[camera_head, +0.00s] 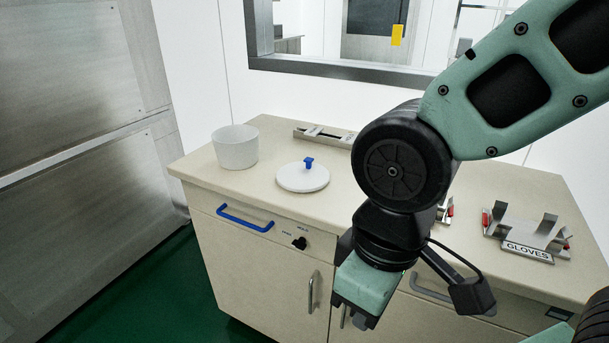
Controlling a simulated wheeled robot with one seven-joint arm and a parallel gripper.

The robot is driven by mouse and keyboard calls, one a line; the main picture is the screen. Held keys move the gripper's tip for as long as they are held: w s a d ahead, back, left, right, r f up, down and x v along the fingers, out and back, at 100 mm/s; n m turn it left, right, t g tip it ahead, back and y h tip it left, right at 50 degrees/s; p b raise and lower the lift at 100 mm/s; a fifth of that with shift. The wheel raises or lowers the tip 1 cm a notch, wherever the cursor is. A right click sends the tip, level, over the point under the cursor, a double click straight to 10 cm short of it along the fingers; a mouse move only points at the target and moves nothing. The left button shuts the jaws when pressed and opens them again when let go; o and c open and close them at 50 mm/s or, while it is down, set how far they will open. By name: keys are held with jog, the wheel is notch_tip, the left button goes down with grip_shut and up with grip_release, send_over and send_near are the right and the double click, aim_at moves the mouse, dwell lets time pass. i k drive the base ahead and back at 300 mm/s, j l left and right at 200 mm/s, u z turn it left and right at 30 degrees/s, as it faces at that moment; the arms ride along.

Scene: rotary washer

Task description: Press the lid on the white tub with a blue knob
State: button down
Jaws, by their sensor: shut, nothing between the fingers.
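The white tub (235,150) stands upright near the back left of the beige counter, and its top looks open. The round white lid (303,180) with a blue knob (308,163) on top lies to the right of the tub, apart from it. It appears to rest flat on the counter; whether anything is under it I cannot tell. My gripper (353,318) points down in front of the counter's front face, to the right of and nearer than the lid. It is shut and empty, touching neither the tub nor the lid. Its fingertips are small and partly hidden.
The counter (262,200) has a blue drawer handle (244,219) and a black dial (299,243) on its front. A metal holder (322,135) lies at the back. A GLOVES rack (528,238) stands at right. My arm hides the counter's middle. A steel cabinet (80,130) is at left.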

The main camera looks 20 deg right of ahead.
aim_at(304, 176)
jog(key=i+j+z, duration=0.1)
jog(key=i+j, duration=0.15)
jog(key=i+j+z, duration=0.15)
jog(key=j, duration=0.3)
jog(key=i+j+z, duration=0.1)
jog(key=i+j, duration=0.2)
jog(key=i+j+z, duration=0.15)
jog(key=j, duration=0.3)
jog(key=i+j+z, duration=0.1)
jog(key=i+j, duration=0.15)
jog(key=j, duration=0.15)
jog(key=i+j+z, duration=0.1)
jog(key=j, duration=0.35)
jog(key=i+j+z, duration=0.15)
jog(key=j, duration=0.3)
jog(key=i+j+z, duration=0.1)
jog(key=i+j, duration=0.15)
jog(key=j, duration=0.2)
